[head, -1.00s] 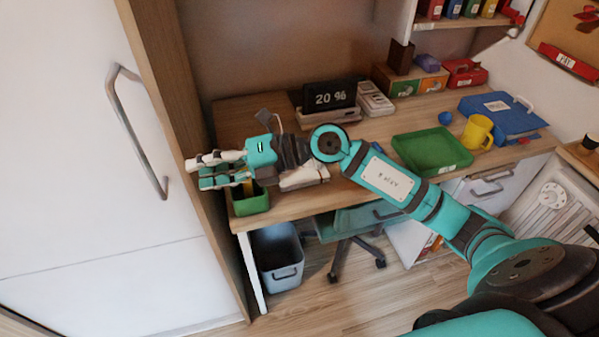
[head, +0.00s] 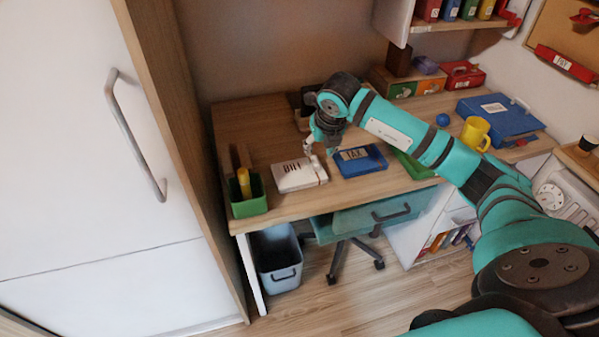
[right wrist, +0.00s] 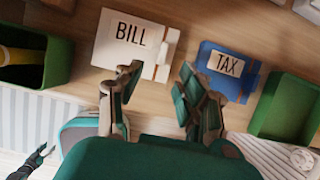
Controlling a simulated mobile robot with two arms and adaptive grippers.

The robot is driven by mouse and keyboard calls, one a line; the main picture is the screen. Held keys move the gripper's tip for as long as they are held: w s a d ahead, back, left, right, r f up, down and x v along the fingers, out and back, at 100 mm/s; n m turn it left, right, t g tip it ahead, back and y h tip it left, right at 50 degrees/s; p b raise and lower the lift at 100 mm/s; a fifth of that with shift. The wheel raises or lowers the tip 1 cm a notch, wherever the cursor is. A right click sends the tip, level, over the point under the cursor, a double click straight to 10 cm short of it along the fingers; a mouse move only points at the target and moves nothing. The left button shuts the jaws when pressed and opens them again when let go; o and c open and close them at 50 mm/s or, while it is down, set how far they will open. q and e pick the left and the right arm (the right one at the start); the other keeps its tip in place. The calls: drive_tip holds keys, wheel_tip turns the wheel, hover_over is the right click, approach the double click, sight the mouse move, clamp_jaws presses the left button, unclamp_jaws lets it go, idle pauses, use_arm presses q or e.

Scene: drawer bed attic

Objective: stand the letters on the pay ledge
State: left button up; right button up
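A white letter marked BILL (head: 300,174) lies flat on the desk and also shows in the right wrist view (right wrist: 133,42). A blue letter marked TAX (head: 360,161) lies flat to its right, also in the right wrist view (right wrist: 228,70). The red ledge with a pay label (head: 566,62) is on the right wall. My right gripper (head: 321,149) hangs above the desk near the gap between the letters. In the right wrist view its fingers (right wrist: 157,80) are spread and empty.
A green bin with a yellow item (head: 248,203) stands left of the letters. A green tray (head: 412,166) is right of TAX, partly behind my arm. The shelf (head: 470,24) overhangs the back.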

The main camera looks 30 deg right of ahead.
sight(315, 161)
drive_tip(key=x, duration=0.3)
drive_tip(key=shift+w+f, duration=0.15)
drive_tip(key=shift+f, duration=0.15)
drive_tip(key=x, duration=0.3)
drive_tip(key=p+x, duration=0.1)
drive_tip(key=x, duration=0.1)
drive_tip(key=shift+w+d, duration=0.1)
drive_tip(key=shift+d, duration=0.2)
drive_tip(key=shift+r, duration=0.1)
drive_tip(key=shift+c, duration=0.4)
clamp_jaws()
